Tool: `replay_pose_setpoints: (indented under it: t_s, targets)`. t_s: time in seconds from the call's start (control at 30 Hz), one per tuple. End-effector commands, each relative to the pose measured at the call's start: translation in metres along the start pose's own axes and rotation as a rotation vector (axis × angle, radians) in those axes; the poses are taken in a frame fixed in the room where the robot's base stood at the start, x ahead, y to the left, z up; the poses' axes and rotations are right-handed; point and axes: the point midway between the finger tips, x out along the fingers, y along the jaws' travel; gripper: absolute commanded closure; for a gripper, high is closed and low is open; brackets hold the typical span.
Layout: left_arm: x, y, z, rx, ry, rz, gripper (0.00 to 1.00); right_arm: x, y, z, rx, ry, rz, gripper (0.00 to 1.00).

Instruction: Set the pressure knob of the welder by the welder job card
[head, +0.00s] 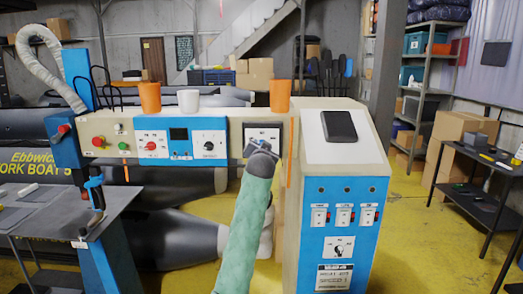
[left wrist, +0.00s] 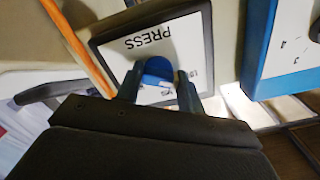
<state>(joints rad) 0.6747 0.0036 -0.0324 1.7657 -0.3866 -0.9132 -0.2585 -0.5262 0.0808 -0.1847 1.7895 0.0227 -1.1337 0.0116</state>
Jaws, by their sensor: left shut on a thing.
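The welder's long beige panel (head: 222,118) runs across the middle of the head view. Its pressure plate (head: 262,133) is white in a dark frame, and my gripper partly covers it. In the left wrist view the plate (left wrist: 128,48) reads "PRESS" and appears tilted. The blue pressure knob (left wrist: 157,70) sits between the fingers of my left gripper (left wrist: 158,88), which is shut on it. In the head view my left gripper (head: 262,148) is at the plate, and the knob is hidden there. I cannot read the knob's setting or identify the job card. My right gripper is not in view.
Orange cups (head: 150,98) and a white cup (head: 188,101) stand on the panel top. A white and blue cabinet (head: 334,215) with a dark tablet (head: 339,126) stands close right of my arm. A grey table (head: 60,212) is at left, a black shelf (head: 480,175) at right.

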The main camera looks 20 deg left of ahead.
Motion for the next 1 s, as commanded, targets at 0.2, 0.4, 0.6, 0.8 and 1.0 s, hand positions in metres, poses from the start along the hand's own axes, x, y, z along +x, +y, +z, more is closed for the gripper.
replay_pose_setpoints:
  t_s: [0.2,0.4,0.6,0.8,1.0]
  targets:
    - [0.0002,0.0020,0.0033,-0.018,-0.005,0.002,0.85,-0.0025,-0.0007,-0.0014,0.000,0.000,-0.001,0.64]
    - [0.0002,0.0021,0.0033,-0.018,-0.005,0.002,0.85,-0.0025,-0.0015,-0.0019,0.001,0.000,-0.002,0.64]
    - [0.0001,0.0020,0.0028,-0.018,-0.004,0.002,0.43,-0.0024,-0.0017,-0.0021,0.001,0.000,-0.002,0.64]
    - [0.0000,0.0012,0.0015,-0.018,-0.002,0.001,0.41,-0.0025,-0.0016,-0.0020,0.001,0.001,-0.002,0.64]
    - [-0.0037,0.0013,0.0016,-0.018,-0.001,0.001,0.41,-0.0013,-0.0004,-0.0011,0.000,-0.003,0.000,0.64]
